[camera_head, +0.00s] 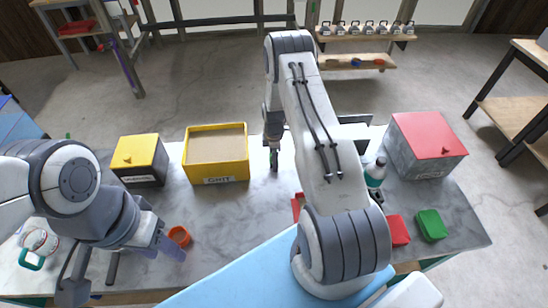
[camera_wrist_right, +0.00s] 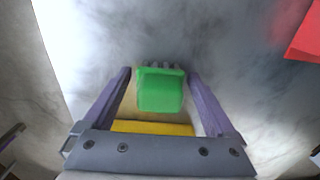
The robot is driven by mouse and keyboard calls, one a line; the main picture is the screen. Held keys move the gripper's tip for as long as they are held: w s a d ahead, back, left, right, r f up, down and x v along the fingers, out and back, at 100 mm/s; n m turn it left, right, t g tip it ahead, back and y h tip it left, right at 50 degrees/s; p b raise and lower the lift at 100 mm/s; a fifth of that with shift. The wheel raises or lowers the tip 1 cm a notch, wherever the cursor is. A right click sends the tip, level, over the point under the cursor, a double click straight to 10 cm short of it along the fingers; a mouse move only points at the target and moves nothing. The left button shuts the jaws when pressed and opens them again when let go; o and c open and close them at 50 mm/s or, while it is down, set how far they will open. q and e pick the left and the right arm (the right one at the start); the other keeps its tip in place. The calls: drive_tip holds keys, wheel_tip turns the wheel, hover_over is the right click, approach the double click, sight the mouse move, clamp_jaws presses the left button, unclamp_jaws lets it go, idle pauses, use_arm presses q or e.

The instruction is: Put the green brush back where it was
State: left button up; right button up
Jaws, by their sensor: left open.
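A green brush (camera_wrist_right: 160,93) with pale bristles along its far end shows between the fingers of my right gripper (camera_wrist_right: 159,72) in the right wrist view. My left gripper (camera_head: 163,248) is open and empty over the front left of the table, beside an orange ring-like cup (camera_head: 179,236).
A black and yellow box (camera_head: 140,160) stands left of the grit box. A grey box with a red lid (camera_head: 427,135) is at right. A green block (camera_head: 431,225), a red block (camera_head: 398,230) and a bottle (camera_head: 375,172) stand nearby. A mug (camera_head: 39,240) is at far left.

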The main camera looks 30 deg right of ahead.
drive_tip(key=shift+r+p, duration=0.3)
drive_tip(key=shift+w+r+b, duration=0.1)
drive_tip(key=shift+r+b, duration=0.25)
drive_tip(key=shift+r, duration=0.05)
wheel_tip(320, 180, up, 11)
drive_tip(key=shift+b, duration=1.05)
drive_tip(key=s+a+r+m, duration=0.1)
drive_tip(key=s+a+r, duration=0.2)
drive_tip(key=a+r, duration=0.5)
drive_tip(key=s+a+r+m, duration=0.1)
drive_tip(key=s+a+r, duration=0.3)
drive_tip(key=a, duration=0.8)
drive_tip(key=s+a+r+m, duration=0.1)
drive_tip(key=s+a+r, duration=0.2)
drive_tip(key=s, duration=0.8)
drive_tip(key=s+a+r+m+y, duration=0.1)
drive_tip(key=s+a+r, duration=0.3)
drive_tip(key=s, duration=0.7)
drive_tip(key=a+m, duration=0.1)
drive_tip(key=a, duration=0.1)
drive_tip(key=shift+s+a+r+m, duration=0.2)
drive_tip(key=shift+a+m, duration=0.1)
